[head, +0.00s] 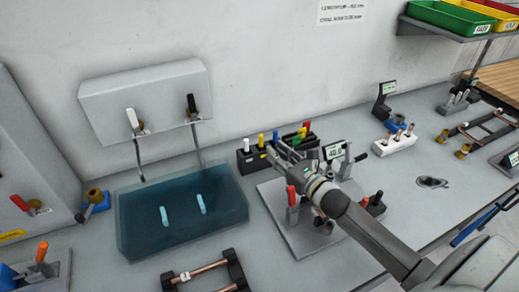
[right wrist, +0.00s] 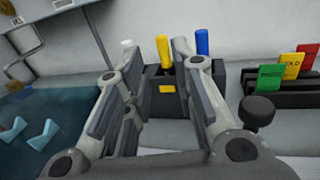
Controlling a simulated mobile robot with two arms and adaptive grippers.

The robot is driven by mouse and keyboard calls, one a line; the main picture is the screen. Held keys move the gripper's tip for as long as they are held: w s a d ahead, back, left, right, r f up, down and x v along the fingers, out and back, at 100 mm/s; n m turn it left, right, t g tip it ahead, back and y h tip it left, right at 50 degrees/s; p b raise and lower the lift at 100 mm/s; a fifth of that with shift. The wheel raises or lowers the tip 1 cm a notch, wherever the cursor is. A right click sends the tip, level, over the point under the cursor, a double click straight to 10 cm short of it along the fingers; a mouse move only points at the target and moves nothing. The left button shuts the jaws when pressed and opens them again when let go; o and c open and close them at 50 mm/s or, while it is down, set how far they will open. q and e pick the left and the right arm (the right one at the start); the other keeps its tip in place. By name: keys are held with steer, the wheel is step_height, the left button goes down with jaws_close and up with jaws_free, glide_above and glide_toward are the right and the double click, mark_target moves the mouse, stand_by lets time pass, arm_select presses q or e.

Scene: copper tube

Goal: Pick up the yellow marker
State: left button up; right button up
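The yellow marker (head: 261,138) stands upright in a black holder (head: 243,161) near the back wall. In the right wrist view the yellow marker (right wrist: 163,50) shows between and beyond my fingers, with the holder (right wrist: 168,105) below it. My right gripper (head: 273,152) is open and empty, close in front of the holder. In the right wrist view its two fingers (right wrist: 155,75) are spread to either side of the marker's line. I cannot tell whether either finger touches the holder. My left gripper is not in view.
A blue marker (right wrist: 202,42) stands right of the yellow one and a white-topped one (right wrist: 127,44) to the left. A black rack with coloured cards (right wrist: 290,90) is at right. A blue-liquid tank (head: 180,215) lies left, and a fixture plate (head: 300,235) sits under my right arm.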

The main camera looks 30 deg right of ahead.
mark_target(261, 139)
steer(key=shift+w+a+r+p, duration=0.1)
steer(key=shift+w+a+p, duration=0.1)
steer(key=shift+w, duration=0.8)
steer(key=shift+w+a+p, duration=0.15)
steer(key=shift+w+p, duration=0.05)
steer(key=shift+w, duration=0.75)
steer(key=shift+w+p, duration=0.4)
steer(key=shift+w, duration=0.2)
steer(key=shift+w+a+f+p, duration=0.15)
steer(key=shift+w+p, duration=0.2)
steer(key=shift+w, duration=0.6)
steer(key=shift+w+a+f+p, duration=0.1)
steer(key=shift+w+p, duration=0.2)
steer(key=shift+w, duration=0.65)
jaws_close()
